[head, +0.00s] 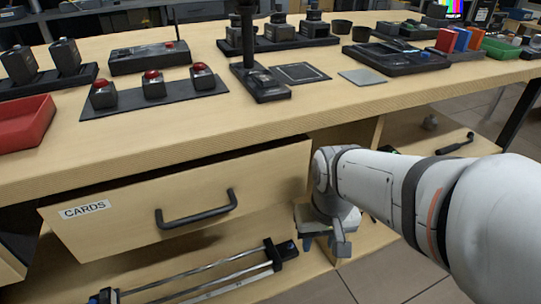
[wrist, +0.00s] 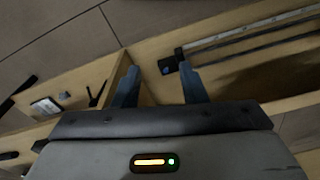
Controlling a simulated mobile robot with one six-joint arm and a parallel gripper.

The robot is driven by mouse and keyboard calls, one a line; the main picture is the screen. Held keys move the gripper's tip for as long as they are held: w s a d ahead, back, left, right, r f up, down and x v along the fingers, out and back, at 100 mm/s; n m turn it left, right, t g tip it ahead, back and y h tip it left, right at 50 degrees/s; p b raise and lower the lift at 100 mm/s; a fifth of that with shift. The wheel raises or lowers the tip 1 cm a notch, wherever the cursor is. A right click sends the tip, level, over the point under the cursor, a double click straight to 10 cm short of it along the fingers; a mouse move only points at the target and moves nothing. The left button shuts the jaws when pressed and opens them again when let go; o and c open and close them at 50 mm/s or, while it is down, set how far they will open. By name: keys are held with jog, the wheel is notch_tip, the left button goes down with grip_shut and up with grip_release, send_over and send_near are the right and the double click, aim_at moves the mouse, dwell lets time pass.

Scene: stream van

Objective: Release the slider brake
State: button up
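The slider (head: 215,272) lies on the lower shelf under the drawer, with two bright metal rods between black end blocks. Its right end block (head: 284,252) has a small blue part; the same block shows in the wrist view (wrist: 170,65). I cannot tell which part is the brake. My gripper (head: 323,246) is just right of that end block, pointing down. In the wrist view my gripper (wrist: 158,85) has its two fingers apart with nothing between them. The end block appears beyond the fingertips, near the right finger, and no contact is visible. The slider's left end is cut off in the head view.
The drawer labelled CARDS (head: 190,196) is pulled out above the slider, with a black handle (head: 196,210). A wooden divider (wrist: 120,77) stands beside my gripper. The table (head: 240,118) above carries red buttons (head: 153,84) and a red tray (head: 22,125).

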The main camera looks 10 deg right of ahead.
jog(key=shift+o, duration=1.2)
notch_tip(320, 180, down, 4)
jog(key=b, duration=0.3)
jog(key=shift+r, duration=0.2)
jog(key=shift+s+r, duration=0.1)
jog(key=shift+c, duration=0.4)
